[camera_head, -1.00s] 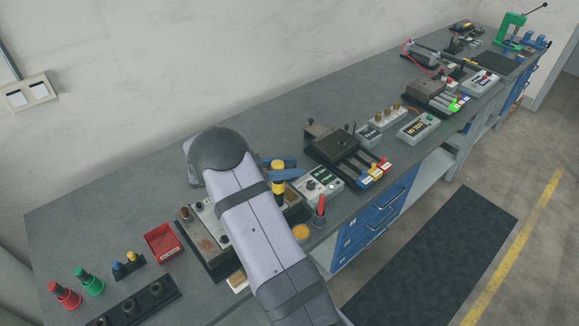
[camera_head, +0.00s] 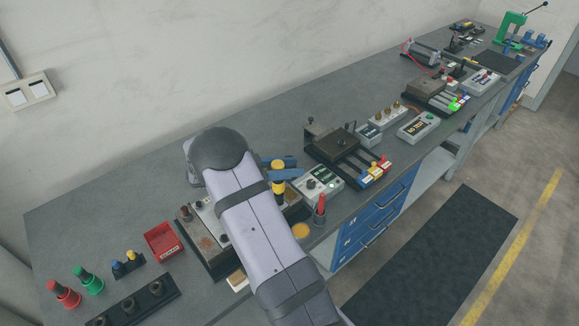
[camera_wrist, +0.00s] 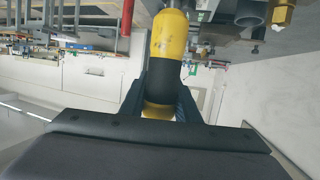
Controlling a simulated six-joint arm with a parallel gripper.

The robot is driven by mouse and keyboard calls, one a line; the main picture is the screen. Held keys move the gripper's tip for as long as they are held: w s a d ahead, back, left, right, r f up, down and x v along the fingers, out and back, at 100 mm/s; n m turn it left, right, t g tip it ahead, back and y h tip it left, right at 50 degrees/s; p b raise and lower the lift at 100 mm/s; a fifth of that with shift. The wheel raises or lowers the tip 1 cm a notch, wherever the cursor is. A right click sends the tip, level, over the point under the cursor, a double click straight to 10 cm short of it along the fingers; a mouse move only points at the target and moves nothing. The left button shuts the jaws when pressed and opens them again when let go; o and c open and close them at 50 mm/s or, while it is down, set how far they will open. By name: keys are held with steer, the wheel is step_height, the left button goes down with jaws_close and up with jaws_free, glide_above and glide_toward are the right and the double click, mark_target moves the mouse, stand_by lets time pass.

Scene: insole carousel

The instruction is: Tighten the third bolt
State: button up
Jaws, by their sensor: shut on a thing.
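My gripper (camera_head: 284,172) is shut on a yellow and black driver-like tool (camera_head: 278,188), held upright over the bench beside a grey control box. In the wrist view the tool (camera_wrist: 168,45) sits between the dark fingers, and its far end runs out of the frame. A dark fixture plate (camera_head: 222,267) lies under and left of my arm. My arm covers much of it, so the third bolt and the tool's tip cannot be made out. A brass hex piece (camera_wrist: 282,14) shows at the wrist view's upper right.
A red tray (camera_head: 163,242) stands left of the fixture. A red-handled tool (camera_head: 321,207) stands in a holder right of my arm, near the grey control box (camera_head: 319,186). Another fixture (camera_head: 338,146) lies farther right. The bench's back strip is clear.

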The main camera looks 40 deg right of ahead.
steer(key=shift+s+f+b, duration=0.1)
steer(key=shift+f+b, duration=0.25)
steer(key=shift+f, duration=0.45)
stand_by(2.6)
steer(key=shift+r, duration=0.1)
